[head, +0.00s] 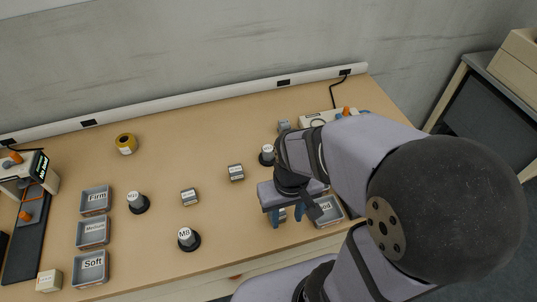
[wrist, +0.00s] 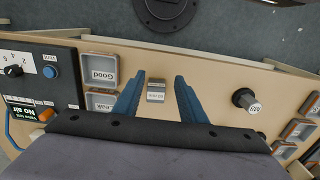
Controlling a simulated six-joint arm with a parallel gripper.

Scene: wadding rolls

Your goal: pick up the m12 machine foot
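Three machine feet, each a grey cylinder on a round black base, stand upright on the table in the head view. One (head: 136,200) is at the left, one (head: 267,154) is at the back by my arm. Their labels are too small to read surely, so I cannot tell which is the M12. The third, at the front, reads M8 (head: 185,237); it also shows at the right of the wrist view (wrist: 246,100). My gripper (head: 287,222) is open above the right part of the table, apart from all three feet. Its blue fingers (wrist: 160,76) spread in the wrist view.
A small grey labelled block (wrist: 156,92) shows between the fingers, below them. Two more blocks (head: 189,197) (head: 236,173) lie mid-table. Firm (head: 95,212), Medium and Soft trays stand left; a Good tray (wrist: 82,66) is by my gripper. A yellow roll (head: 126,151) lies at back left.

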